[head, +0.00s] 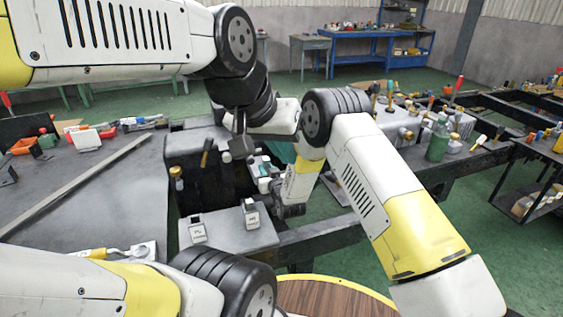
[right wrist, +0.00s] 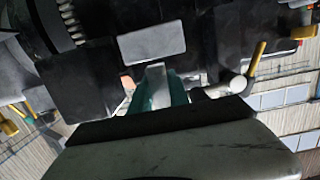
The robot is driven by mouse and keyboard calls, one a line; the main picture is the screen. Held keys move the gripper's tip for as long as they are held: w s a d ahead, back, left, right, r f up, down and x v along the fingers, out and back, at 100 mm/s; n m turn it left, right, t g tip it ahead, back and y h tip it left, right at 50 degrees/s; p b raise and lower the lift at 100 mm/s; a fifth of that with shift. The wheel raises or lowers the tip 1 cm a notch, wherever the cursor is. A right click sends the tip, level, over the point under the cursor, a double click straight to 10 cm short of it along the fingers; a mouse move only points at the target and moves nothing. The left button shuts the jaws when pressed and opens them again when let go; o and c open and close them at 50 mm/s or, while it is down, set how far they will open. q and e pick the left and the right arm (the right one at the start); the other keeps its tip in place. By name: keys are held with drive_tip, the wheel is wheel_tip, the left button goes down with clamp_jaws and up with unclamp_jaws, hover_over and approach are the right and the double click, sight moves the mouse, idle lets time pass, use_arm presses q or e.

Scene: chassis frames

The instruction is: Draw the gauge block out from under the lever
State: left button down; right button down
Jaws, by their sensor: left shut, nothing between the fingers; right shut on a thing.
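My right gripper (head: 264,177) is low beside the dark block-shaped fixture (head: 188,165) and shows teal fingers. In the right wrist view the teal fingers (right wrist: 163,98) are shut on a pale grey piece, the gauge block (right wrist: 156,72), whose far end lies close to dark parts. I cannot tell how much of it is still under the lever. A brass-coloured handle (head: 206,152) stands up from the fixture, and a similar one (right wrist: 257,58) shows in the wrist view. My left gripper (head: 238,148) is shut and empty, pointing down just above the fixture. The lever itself is mostly hidden.
Two small labelled blocks (head: 197,230) (head: 251,215) stand on a grey plate (head: 225,242) in front of the fixture. A long metal strip (head: 80,185) lies on the left bench. A green bottle (head: 438,142) and several tools crowd the right bench. A round wooden top (head: 330,298) is nearest.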

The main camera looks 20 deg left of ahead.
sight(267, 159)
drive_tip(key=shift+r, duration=2.25)
drive_tip(key=shift+d, duration=0.1)
